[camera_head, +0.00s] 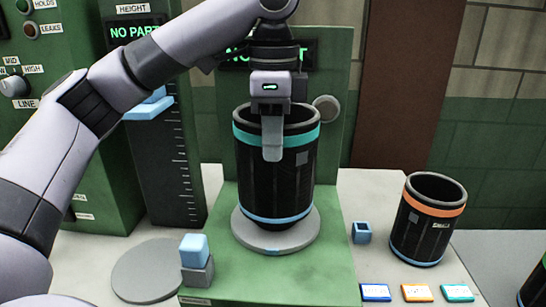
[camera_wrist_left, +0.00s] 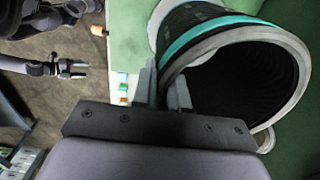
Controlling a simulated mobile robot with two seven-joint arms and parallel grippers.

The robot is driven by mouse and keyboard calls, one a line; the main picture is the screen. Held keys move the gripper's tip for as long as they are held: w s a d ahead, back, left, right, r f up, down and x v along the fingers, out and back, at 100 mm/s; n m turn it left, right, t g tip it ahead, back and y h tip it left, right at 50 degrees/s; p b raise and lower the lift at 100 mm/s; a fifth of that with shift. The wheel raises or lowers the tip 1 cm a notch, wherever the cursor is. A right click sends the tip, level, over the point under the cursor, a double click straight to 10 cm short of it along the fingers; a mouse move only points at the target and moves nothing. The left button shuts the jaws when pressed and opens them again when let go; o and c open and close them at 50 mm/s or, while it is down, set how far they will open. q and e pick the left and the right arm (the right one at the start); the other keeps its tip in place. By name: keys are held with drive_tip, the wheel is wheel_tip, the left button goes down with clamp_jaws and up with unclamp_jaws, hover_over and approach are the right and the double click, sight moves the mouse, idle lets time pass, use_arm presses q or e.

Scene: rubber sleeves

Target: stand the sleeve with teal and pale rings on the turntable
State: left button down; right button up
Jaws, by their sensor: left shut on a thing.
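The sleeve with teal and pale rings (camera_head: 297,170) is a black, open-topped cylinder, teal ring near the top and pale blue ring near the bottom. It stands upright over the grey round turntable (camera_head: 242,236); I cannot tell whether its bottom touches the disc. My left gripper (camera_head: 272,125) comes from above and is shut on its front rim, one finger outside the wall. In the left wrist view the sleeve's rim and teal band (camera_wrist_left: 195,35) show beside the fingers (camera_wrist_left: 163,88). What seems to be my right gripper (camera_wrist_left: 72,68) shows small, away from the sleeve.
A second black sleeve (camera_head: 425,222) with orange and pale blue rings stands at right. A small blue box (camera_head: 361,232), several coloured tiles (camera_head: 417,293), a blue-topped block (camera_head: 195,250) and a grey disc (camera_head: 148,270) surround the turntable. A height gauge (camera_head: 165,170) stands behind left.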

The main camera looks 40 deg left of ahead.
use_arm(q)
drive_tip(key=shift+f, duration=1.55)
drive_tip(key=c, duration=1.1)
unclamp_jaws()
drive_tip(key=shift+f, duration=0.15)
drive_tip(key=shift+c, duration=0.2)
wheel_tip(320, 180, up, 12)
drive_tip(key=shift+r, duration=0.15)
